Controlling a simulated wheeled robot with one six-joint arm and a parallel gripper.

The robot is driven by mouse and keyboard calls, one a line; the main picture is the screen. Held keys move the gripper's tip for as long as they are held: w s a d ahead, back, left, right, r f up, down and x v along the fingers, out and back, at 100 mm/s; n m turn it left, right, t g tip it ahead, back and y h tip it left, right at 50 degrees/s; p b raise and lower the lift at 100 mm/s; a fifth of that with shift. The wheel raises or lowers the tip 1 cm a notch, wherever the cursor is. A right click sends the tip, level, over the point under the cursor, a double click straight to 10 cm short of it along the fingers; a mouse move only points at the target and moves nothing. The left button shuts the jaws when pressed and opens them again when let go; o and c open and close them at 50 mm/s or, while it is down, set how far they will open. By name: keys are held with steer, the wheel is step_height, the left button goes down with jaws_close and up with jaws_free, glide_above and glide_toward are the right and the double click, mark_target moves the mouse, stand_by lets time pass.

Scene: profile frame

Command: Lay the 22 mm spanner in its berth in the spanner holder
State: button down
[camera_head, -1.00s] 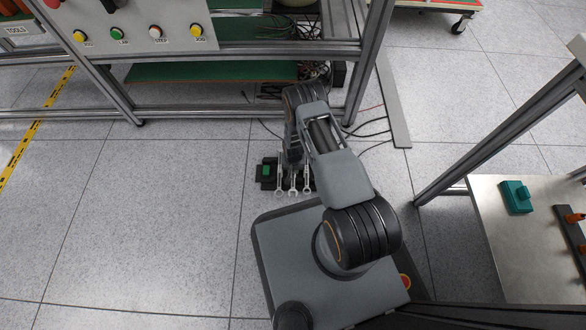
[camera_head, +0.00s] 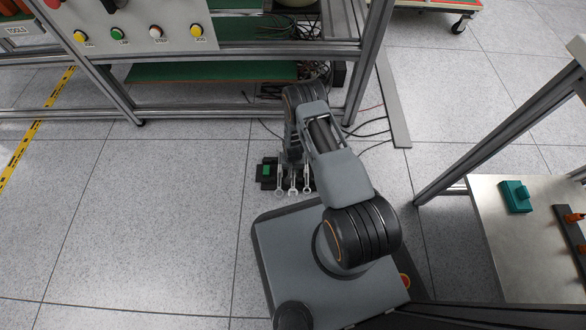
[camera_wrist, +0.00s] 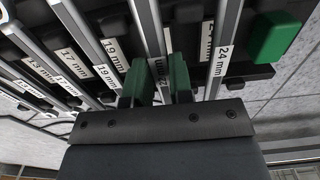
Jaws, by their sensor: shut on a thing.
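In the wrist view my gripper (camera_wrist: 163,82) has its two green-tipped fingers shut on a silver spanner shank, the 22 mm spanner (camera_wrist: 148,30). A label, partly hidden between the fingers, seems to read 22 mm. The spanner lies over the dark spanner holder (camera_wrist: 188,14), between the 19 mm and 24 mm places. Whether it rests fully in its berth cannot be told. In the head view the holder (camera_head: 265,184) is on the floor, partly hidden under my arm, with spanner ends sticking out at its front. My fingertips are hidden there.
Several other spanners lie beside it, among them the 24 mm spanner (camera_wrist: 226,45) close to the right of my fingers. A green block (camera_wrist: 274,38) stands at the holder's end. A workbench frame (camera_head: 357,85) rises behind; open floor lies left.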

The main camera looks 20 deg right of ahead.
steer(key=shift+r, duration=0.15)
steer(key=shift+r+p, duration=1.75)
steer(key=shift+r, duration=0.6)
steer(key=s, duration=0.2)
steer(key=shift+s+n, duration=0.4)
step_height(320, 180, up, 64)
steer(key=n+p, duration=0.2)
steer(key=p, duration=3.6)
steer(key=shift+w+d+n+p, duration=0.15)
steer(key=shift+w+n+p, duration=0.25)
steer(key=shift+w, duration=0.05)
steer(key=shift+f, duration=0.1)
